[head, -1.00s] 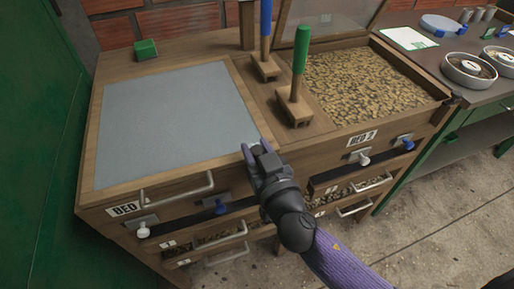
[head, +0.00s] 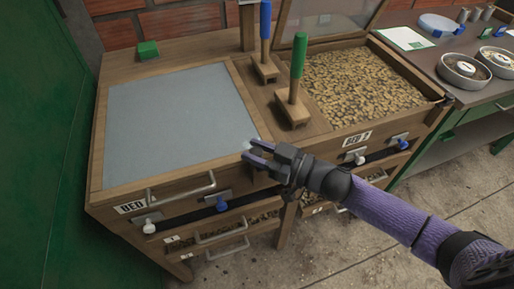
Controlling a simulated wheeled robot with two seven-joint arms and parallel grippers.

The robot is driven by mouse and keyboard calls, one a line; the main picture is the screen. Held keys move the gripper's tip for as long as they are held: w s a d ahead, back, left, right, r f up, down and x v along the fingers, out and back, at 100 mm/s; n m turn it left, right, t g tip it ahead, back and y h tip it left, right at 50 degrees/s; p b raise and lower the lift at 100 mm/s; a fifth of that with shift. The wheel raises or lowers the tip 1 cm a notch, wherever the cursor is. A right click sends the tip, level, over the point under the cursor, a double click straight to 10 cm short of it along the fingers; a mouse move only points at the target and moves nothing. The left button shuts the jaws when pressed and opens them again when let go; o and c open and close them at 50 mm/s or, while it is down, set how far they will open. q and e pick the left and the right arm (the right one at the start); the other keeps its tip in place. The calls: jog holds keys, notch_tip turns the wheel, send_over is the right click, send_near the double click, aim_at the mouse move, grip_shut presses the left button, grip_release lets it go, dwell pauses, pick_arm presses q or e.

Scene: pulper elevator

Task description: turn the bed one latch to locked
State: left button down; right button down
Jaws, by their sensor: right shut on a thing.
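Bed one is the left bed of the wooden cabinet, with a flat grey top (head: 175,120) and a "BED" label (head: 132,207), its number hard to read. On its front are a white knob (head: 149,228) at the left and a blue knob (head: 221,203) on a plate, with a dark strip between them. I cannot tell which is the latch. My right gripper (head: 250,153) comes in from the right and points left, over the bed's front right corner, apart from both knobs in the picture. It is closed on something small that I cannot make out. My left gripper is not in view.
A blue-handled tool (head: 265,40) and a green-handled tool (head: 297,75) stand between the beds. Bed two (head: 365,90) holds brown beans. Pull handles (head: 182,190) stick out in front. A side table (head: 470,95) with dishes is at the right.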

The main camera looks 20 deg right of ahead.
jog(key=shift+g, duration=0.3)
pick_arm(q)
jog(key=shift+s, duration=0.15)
pick_arm(e)
jog(key=shift+c, duration=1.9)
grip_release()
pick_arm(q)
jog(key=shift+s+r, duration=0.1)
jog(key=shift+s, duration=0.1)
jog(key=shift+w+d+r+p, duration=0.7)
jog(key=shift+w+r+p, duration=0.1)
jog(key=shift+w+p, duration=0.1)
pick_arm(e)
jog(key=v, duration=0.9)
jog(key=shift+s+d+f, duration=0.15)
jog(key=shift+s+d, duration=0.1)
jog(key=shift+d, duration=0.1)
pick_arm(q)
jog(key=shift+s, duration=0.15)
